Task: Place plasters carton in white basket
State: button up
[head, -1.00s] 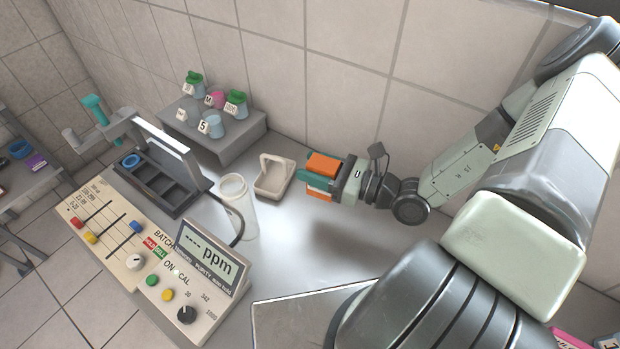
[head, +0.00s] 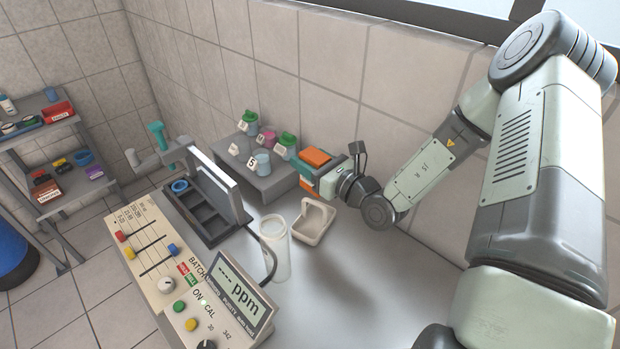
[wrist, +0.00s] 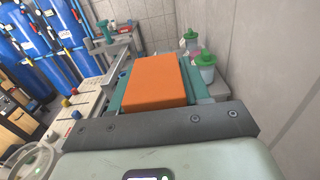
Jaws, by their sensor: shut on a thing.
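The plasters carton is an orange box (head: 316,157) held between the teal fingers of my gripper (head: 306,176). In the wrist view the carton (wrist: 155,82) lies between the two fingers, its plain orange face towards the camera. My gripper is shut on it and holds it in the air. The basket looks empty. I cannot make it out in the wrist view.
A clear cylinder (head: 276,250) stands just left of the basket. A grey step (head: 270,182) with several lidded jars is behind. The ppm meter panel (head: 180,270) and a dark slotted rack (head: 205,215) are at left. The bench (head: 350,290) is clear in front.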

jog(key=shift+f, duration=2.25)
jog(key=shift+f, duration=0.2)
jog(key=o, duration=1.1)
jog(key=shift+c, duration=0.2)
jog(key=shift+r, duration=0.2)
jog(key=v, duration=1.2)
